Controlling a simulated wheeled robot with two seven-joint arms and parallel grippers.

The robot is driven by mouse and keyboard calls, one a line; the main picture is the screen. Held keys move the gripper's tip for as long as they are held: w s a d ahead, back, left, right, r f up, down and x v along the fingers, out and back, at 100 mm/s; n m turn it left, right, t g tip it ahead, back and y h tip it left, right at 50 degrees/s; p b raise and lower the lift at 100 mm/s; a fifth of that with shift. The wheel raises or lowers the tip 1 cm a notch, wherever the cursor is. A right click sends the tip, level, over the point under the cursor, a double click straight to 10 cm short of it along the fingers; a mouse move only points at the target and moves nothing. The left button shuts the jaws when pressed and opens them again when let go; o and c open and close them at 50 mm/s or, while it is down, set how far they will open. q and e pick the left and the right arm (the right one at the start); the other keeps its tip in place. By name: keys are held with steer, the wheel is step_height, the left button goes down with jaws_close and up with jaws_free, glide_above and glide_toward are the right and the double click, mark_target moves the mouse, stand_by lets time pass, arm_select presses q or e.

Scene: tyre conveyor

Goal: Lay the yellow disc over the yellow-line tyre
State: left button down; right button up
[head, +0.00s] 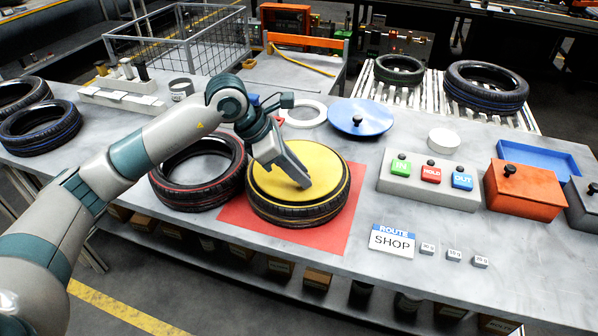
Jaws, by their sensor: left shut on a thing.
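The yellow disc (324,160) lies over the top of a tyre (290,216) that rests on a red square mat (350,239). The disc covers the tyre's opening, and the tyre's dark tread shows below it. A thin yellow line shows along the tyre's side. My left gripper (303,184) comes down from the upper left over the middle of the disc and is shut on the disc's knob, which the fingers hide. I cannot tell whether the disc fully touches the tyre. My right gripper does not show.
A red-line tyre (177,199) stands close to the left. A button panel (431,178) and an orange box (524,196) stand to the right. The table's front is mostly clear.

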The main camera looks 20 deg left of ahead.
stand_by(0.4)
arm_select(q)
steer(key=c, duration=1.4)
jaws_free()
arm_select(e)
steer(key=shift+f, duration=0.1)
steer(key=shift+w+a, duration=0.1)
arm_select(q)
steer(key=shift+a, duration=0.1)
steer(key=shift+w+r, duration=0.1)
steer(key=shift+r, duration=0.75)
steer(key=shift+r+p, duration=0.5)
steer(key=shift+r, duration=0.2)
steer(key=shift+r+p, duration=0.7)
steer(key=shift+r, duration=1.3)
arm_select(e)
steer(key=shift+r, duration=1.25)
